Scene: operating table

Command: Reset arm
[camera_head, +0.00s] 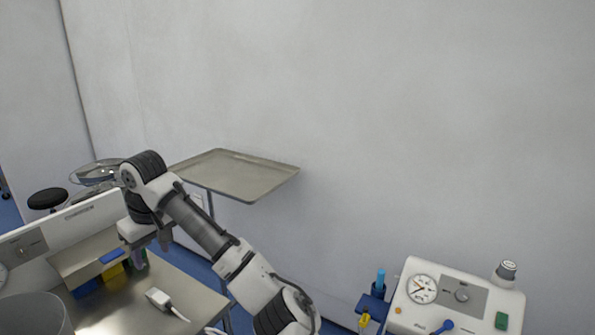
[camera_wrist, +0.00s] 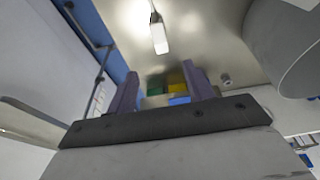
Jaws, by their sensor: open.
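My arm reaches from the bottom middle of the head view up and left over a metal table (camera_head: 198,292). My gripper (camera_head: 152,246) points down above the table's far side, near small blue and yellow containers (camera_head: 113,271). In the wrist view my gripper (camera_wrist: 160,76) shows two dark fingers spread apart with nothing held between them. Green, yellow and blue pieces (camera_wrist: 178,87) show beyond the gap between the fingers. In the head view the fingertips are small and partly hard to make out.
A white device with a cable (camera_head: 159,298) lies on the table. A grey round vessel (camera_head: 35,316) stands at bottom left. An empty tray on a stand (camera_head: 240,180) is behind my arm. A white machine with a gauge (camera_head: 455,308) is at lower right. The wall behind is bare.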

